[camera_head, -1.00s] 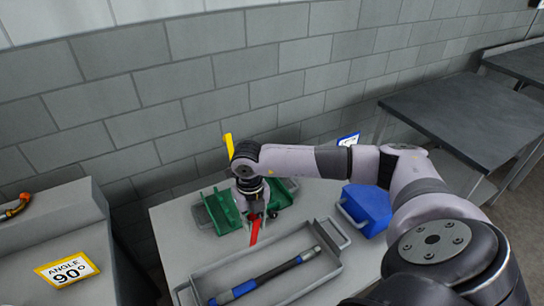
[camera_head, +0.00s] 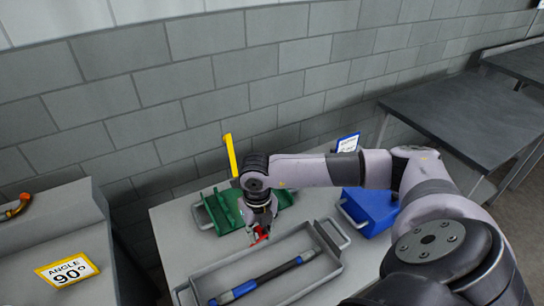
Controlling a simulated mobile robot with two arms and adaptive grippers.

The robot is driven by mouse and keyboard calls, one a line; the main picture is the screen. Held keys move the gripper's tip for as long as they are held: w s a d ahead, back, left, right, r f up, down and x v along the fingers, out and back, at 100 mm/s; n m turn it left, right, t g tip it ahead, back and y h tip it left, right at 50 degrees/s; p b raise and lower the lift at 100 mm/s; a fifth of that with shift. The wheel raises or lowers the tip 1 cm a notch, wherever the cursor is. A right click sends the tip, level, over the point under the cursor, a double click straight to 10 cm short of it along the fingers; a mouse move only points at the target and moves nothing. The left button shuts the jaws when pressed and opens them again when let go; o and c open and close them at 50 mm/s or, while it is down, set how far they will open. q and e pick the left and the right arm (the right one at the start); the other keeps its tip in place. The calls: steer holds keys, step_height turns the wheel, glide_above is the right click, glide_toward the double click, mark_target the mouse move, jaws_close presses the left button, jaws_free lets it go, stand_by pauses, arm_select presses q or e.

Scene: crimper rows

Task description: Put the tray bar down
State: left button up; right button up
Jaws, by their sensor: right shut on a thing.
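My right gripper (camera_head: 262,226) is over the front edge of the green fixture, at the far side of the grey tray. It is shut on a small red thing (camera_head: 261,236), mostly hidden by the fingers; I cannot tell whether this is the tray bar. A black bar with blue ends (camera_head: 262,278) lies diagonally inside the grey tray (camera_head: 195,281), apart from the gripper. My left gripper is not in view.
The green fixture (camera_head: 224,211) stands behind the tray, with a yellow upright bar (camera_head: 231,155) behind it. A blue bin (camera_head: 370,208) is to the right. A bench with an "ANGLE 90°" sign (camera_head: 67,270) is at left. A dark table (camera_head: 455,110) stands at right.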

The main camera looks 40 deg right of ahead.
steer(key=shift+s+a+f, duration=0.2)
steer(key=shift+s+f, duration=0.2)
steer(key=shift+s, duration=0.35)
steer(key=s+a+f+b, duration=0.1)
steer(key=s+f+b, duration=0.2)
steer(key=s, duration=0.2)
steer(key=shift+f, duration=0.25)
steer(key=shift+s+a+f, duration=0.1)
steer(key=shift+s+a, duration=0.1)
steer(key=shift+s, duration=0.3)
steer(key=b, duration=0.9)
glide_above(280, 299)
steer(key=shift+f, duration=4.5)
steer(key=shift+c, duration=0.2)
steer(key=o, duration=0.9)
